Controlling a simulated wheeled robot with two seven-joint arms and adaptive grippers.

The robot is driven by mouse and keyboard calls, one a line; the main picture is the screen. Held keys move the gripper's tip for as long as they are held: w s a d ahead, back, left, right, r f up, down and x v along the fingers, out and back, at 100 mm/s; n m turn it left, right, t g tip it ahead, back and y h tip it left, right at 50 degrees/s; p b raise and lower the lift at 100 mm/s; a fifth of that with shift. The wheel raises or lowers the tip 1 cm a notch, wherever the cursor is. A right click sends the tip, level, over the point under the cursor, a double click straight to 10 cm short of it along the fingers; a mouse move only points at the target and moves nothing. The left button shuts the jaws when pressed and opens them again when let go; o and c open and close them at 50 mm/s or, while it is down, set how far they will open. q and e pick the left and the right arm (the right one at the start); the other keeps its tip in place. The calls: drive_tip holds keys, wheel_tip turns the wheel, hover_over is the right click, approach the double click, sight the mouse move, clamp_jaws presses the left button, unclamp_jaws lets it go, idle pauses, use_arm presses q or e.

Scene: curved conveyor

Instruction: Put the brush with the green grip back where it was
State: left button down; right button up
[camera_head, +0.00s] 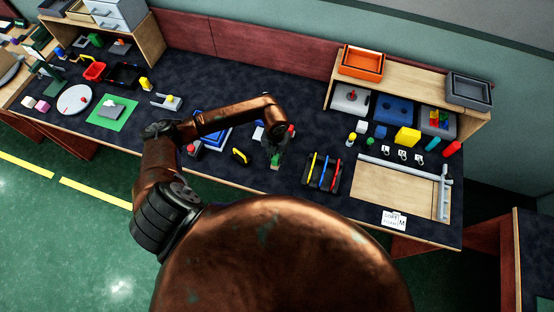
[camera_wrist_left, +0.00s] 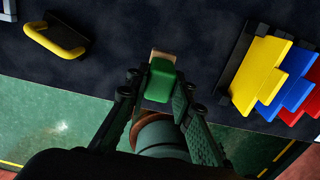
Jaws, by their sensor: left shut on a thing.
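The brush with the green grip (camera_wrist_left: 160,80) sits between the fingers of my left gripper (camera_wrist_left: 155,92) in the left wrist view. A tan end shows beyond its green part. My left gripper (camera_head: 277,150) is shut on it, over the dark bench top between a yellow-and-black item and a black rack. In the head view the brush (camera_head: 275,161) is small and partly covered by the gripper. I cannot tell whether it touches the bench. My right gripper is not in view.
The black rack (camera_head: 322,184) holding yellow, blue and red pieces stands to the right of the gripper. The yellow-and-black item (camera_head: 240,156) lies to the left; it also shows in the left wrist view (camera_wrist_left: 56,40). A wooden board (camera_head: 393,188) lies farther right.

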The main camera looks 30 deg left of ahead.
use_arm(q)
drive_tip(key=shift+w+d+f, duration=0.2)
drive_tip(key=shift+w+f, duration=0.1)
drive_tip(key=shift+f, duration=0.1)
drive_tip(key=shift+w+f, duration=0.1)
drive_tip(key=shift+f, duration=1.55)
drive_tip(key=shift+f, duration=0.1)
drive_tip(key=c, duration=1.7)
unclamp_jaws()
wheel_tip(320, 180, up, 12)
drive_tip(key=shift+r, duration=0.15)
